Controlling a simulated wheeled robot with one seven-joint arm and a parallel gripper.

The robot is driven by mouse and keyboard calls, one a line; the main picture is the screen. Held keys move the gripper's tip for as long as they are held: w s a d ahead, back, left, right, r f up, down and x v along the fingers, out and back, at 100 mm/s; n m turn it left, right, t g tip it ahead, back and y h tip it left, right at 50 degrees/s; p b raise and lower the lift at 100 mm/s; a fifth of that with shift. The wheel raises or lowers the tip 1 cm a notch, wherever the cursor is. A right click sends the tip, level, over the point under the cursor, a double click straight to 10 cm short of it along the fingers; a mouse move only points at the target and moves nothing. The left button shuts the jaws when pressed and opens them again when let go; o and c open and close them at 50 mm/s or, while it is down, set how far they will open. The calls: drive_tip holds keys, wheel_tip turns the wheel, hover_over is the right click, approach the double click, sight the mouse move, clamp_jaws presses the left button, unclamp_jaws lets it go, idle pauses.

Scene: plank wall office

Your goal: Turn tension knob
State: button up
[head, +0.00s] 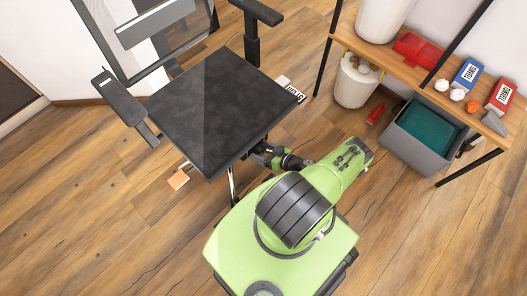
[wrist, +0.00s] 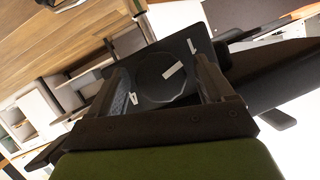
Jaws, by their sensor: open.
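The tension knob (wrist: 160,82) is a dark many-sided disc with a white pointer mark, on a black housing. A white "1" and a white "4" are printed beside it. In the wrist view my gripper (wrist: 166,80) is open, with one finger on each side of the knob; I cannot tell if they touch it. In the head view a black office chair (head: 215,108) stands with its seat over the end of my arm. My gripper (head: 258,150) is partly hidden at the seat's right edge, and the knob is hidden there.
A wooden shelf table (head: 400,72) stands at the right, with boxes and small items on it. Below it are a white bucket (head: 353,88) and a grey bin (head: 400,148). An orange block (head: 178,179) lies under the chair's front left. The floor at left is clear.

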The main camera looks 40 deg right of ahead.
drive_tip(key=p+v, duration=0.3)
drive_tip(key=v, duration=1.2)
drive_tip(key=shift+s, duration=0.35)
